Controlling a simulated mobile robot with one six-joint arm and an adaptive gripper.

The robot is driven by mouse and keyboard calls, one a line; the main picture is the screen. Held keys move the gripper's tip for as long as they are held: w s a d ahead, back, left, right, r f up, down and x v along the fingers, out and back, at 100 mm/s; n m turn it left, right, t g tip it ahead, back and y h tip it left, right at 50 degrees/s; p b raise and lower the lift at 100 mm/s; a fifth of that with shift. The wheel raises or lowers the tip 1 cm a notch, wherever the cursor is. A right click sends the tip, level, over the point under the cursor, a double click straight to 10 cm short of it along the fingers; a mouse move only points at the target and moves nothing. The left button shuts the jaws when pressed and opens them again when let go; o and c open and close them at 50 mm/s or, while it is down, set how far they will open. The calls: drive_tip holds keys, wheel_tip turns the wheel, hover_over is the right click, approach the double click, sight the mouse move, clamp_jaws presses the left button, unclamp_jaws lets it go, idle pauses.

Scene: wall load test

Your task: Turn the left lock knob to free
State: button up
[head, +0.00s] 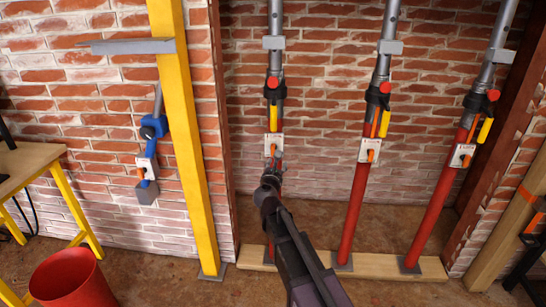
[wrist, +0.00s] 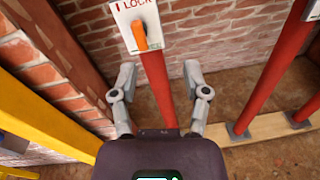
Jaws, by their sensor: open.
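The left prop (head: 275,117) is a red and grey post with a white lock plate (head: 268,139) on its front. In the wrist view, the plate (wrist: 121,15) shows the word LOCK at its top. The orange left lock knob (wrist: 140,37) sits on the plate, its long side nearly upright in the picture. My gripper (wrist: 160,72) is open and empty. Its two fingers stand apart on either side of the red post, below the knob in that view and clear of it. In the head view, my gripper (head: 272,168) covers the post just below the plate.
Two similar props, middle (head: 355,205) and right (head: 432,205), stand to the right on a wooden sill (head: 385,266). A red bucket (head: 72,280) stands near a bench (head: 25,160). Brick wall lies behind.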

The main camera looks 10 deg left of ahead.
sight(273, 147)
drive_tip(key=a+n, duration=0.1)
drive_tip(key=a+n+y, duration=0.1)
drive_tip(key=a, duration=0.1)
drive_tip(key=shift+f+b, duration=0.3)
drive_tip(key=shift+f, duration=0.05)
drive_tip(key=shift+w, duration=0.15)
drive_tip(key=w, duration=1.3)
drive_tip(key=shift+w, duration=0.3)
clamp_jaws()
